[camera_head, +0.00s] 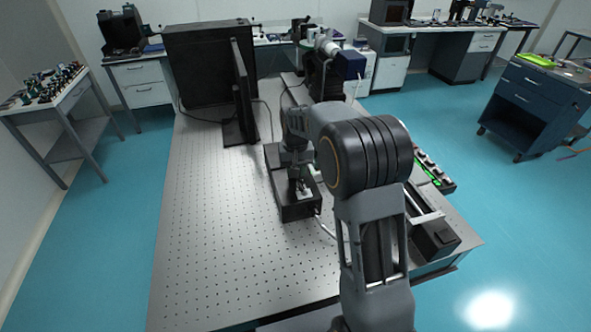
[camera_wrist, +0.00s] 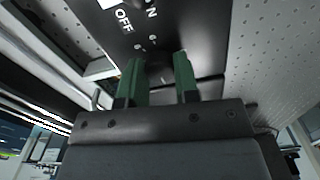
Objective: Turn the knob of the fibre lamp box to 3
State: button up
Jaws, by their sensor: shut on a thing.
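The fibre lamp box (camera_head: 298,211) is a black box standing on the perforated optical table. In the wrist view its dark panel (camera_wrist: 192,22) shows the white letters OFF, part of another word ending in N, and small scale marks. My gripper (camera_head: 296,186) is over the box in the head view, partly hidden by my arm. In the wrist view its two green fingers (camera_wrist: 160,66) are shut around the dark knob (camera_wrist: 160,73). The knob is mostly hidden between the fingers, and I cannot read its pointer or setting.
The optical table (camera_head: 215,235) has free room left of the box. A black upright panel (camera_head: 243,92) stands behind it. A device with green lights (camera_head: 432,172) is at the right, beyond my arm. A blue drawer cart (camera_head: 530,100) stands farther right.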

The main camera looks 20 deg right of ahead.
jog(key=m, duration=0.4)
jog(key=shift+m, duration=2.8)
jog(key=o, duration=0.9)
jog(key=shift+o, duration=0.2)
notch_tip(320, 180, up, 14)
jog(key=shift+f, duration=0.1)
